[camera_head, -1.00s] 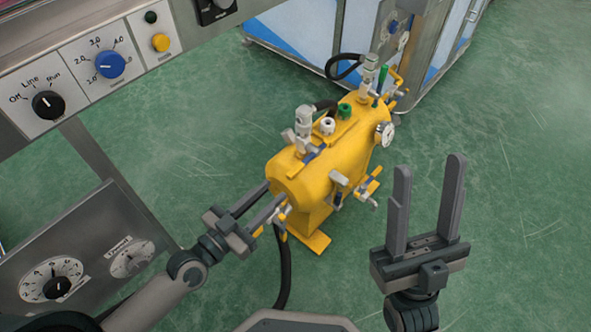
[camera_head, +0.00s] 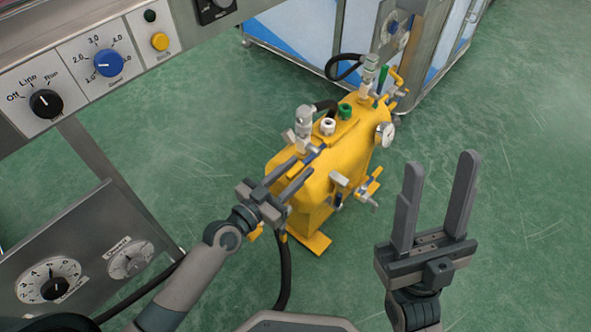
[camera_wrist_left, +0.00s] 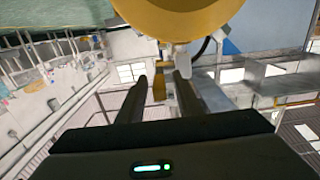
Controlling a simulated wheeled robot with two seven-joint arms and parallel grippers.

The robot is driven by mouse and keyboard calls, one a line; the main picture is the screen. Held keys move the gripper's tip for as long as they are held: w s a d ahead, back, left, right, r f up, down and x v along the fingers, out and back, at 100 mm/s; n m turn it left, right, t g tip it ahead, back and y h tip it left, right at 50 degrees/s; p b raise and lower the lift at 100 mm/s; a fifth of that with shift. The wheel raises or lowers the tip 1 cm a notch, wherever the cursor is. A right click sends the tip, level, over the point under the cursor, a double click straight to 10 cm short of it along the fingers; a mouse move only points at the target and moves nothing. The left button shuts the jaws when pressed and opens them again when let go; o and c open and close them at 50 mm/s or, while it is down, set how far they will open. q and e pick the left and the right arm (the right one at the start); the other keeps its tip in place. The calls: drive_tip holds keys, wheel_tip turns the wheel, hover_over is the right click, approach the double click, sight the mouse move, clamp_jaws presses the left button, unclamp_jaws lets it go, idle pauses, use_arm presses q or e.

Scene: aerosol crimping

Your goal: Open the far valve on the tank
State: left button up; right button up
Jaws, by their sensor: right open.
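The yellow tank (camera_head: 325,190) stands on the floor at the centre of the head view. Its far valve (camera_head: 368,72), a silver fitting, is at the far end, near a green part and yellow handle. A near valve (camera_head: 303,125) stands on the closer end. My left gripper (camera_head: 302,167) is open at the tank's near end, well short of the far valve. In the left wrist view, a yellow fitting (camera_wrist_left: 159,88) shows between its fingers, below the tank's curved body (camera_wrist_left: 180,18); contact cannot be told. My right gripper (camera_head: 441,163) is open and empty, right of the tank.
A control panel (camera_head: 75,75) with knobs fills the upper left, and a dial panel (camera_head: 90,260) the lower left. A metal-framed cabinet (camera_head: 300,45) stands behind the tank. A black hose (camera_head: 284,270) hangs from the near end. Green floor is clear at right.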

use_arm(q)
clamp_jaws()
drive_tip(key=shift+r, duration=0.1)
